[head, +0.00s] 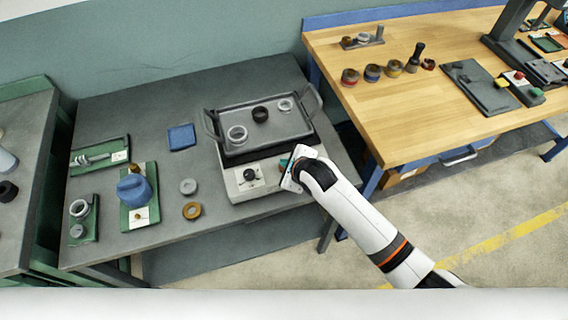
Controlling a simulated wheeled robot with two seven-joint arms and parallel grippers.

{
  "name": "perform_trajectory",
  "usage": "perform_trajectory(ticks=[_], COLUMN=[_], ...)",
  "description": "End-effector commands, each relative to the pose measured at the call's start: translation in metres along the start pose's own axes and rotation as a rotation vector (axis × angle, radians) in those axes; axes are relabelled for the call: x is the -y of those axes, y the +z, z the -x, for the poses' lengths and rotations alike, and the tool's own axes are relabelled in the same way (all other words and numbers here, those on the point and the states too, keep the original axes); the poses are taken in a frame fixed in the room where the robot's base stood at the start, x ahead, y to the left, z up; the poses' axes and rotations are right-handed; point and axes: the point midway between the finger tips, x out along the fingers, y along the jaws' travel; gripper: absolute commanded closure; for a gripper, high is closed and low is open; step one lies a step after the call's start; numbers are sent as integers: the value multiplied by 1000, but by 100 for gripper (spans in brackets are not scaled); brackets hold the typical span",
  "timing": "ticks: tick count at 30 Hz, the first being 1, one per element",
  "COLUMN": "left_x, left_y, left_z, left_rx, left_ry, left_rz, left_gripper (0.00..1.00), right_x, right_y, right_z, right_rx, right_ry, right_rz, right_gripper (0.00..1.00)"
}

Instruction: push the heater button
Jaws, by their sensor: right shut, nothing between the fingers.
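The heater (236,188) is a light grey box with a dark top on the grey table. Its front panel carries a black knob (250,175). My right gripper (287,171) is shut and empty, at the right end of the front panel. It covers that part of the panel, so the button is mostly hidden. A small teal patch shows beside the gripper; I cannot tell whether it is the button or whether the fingers touch it. My left gripper is not in view.
A dark two-handled tray (240,151) with several rings sits on the heater. A blue pad (181,137), a grey ring (188,186), a brass ring (192,211) and green trays (126,221) lie to the left. A wooden bench (400,130) stands at right.

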Motion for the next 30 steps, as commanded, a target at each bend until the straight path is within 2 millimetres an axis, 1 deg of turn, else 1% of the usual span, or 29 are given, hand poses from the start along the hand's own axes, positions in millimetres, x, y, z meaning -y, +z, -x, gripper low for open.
perform_trajectory(ticks=[13,21,30], left_x=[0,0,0], left_y=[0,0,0], left_z=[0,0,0], left_rx=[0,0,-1], left_ry=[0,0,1], left_rz=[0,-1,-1], left_gripper=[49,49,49], right_x=[0,5,6], right_y=[0,4,5], right_z=[0,-6,-6], right_rx=[0,0,1], right_ry=[0,-2,-2], right_rz=[0,-3,-1], right_gripper=[100,100,100])
